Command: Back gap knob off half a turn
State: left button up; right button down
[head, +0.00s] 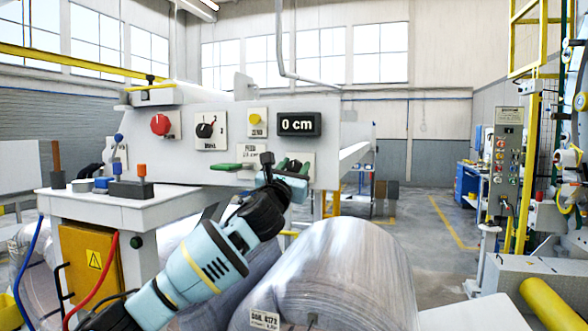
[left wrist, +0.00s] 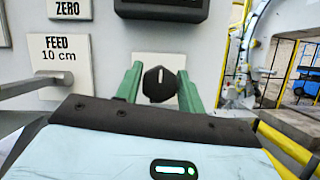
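The panel's black knob (left wrist: 159,84) with a white pointer line sits on a white plate below the counter; its line stands about upright. Its label is hidden, so I cannot read whether it says gap. My left gripper (left wrist: 159,90) has its two green fingers on either side of this knob, with a thin space seeming to show at each side. In the head view my left gripper (head: 289,164) is at the panel and covers most of that knob's plate. The counter (head: 299,123) reads 0 cm. My right gripper is not in view.
The panel also has a red button (head: 160,124), a black rotary switch (head: 206,130), a yellow ZERO button (head: 254,119) and a FEED plate (left wrist: 60,62) with a grey lever (left wrist: 38,84) left of my gripper. A wrapped coil (head: 330,270) lies below my arm.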

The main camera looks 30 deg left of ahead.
pick_arm(q)
jog(key=c, duration=0.6)
jog(key=shift+o, duration=0.2)
jog(key=shift+n, duration=0.3)
